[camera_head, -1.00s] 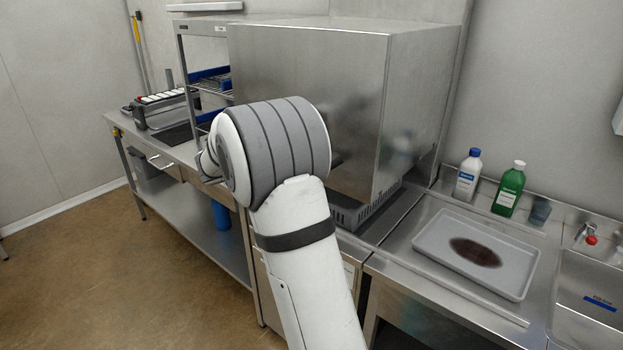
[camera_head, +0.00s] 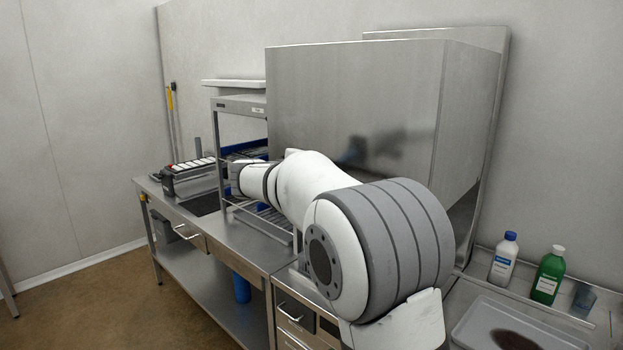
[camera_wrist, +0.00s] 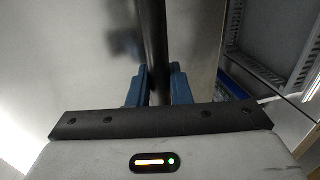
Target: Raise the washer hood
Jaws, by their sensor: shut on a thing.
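The washer hood (camera_head: 350,100) is a large brushed-steel box in the head view. It stands high, its top edge above the white wall shelf, and my arm covers part of its lower front. In the wrist view its steel face (camera_wrist: 85,65) fills the left and middle. My gripper (camera_wrist: 157,88) has blue fingers shut around a dark round bar (camera_wrist: 152,35), which runs up the picture in front of the steel face. In the head view my arm reaches left across the hood's lower edge, and I cannot make out the fingers there.
A steel counter (camera_head: 240,238) with a rack shelf (camera_head: 238,104) stands left of the hood. On the right are a white-and-blue bottle (camera_head: 503,260), a green bottle (camera_head: 547,277) and a grey tray (camera_head: 470,325) with a dark patch. Floor is free at lower left.

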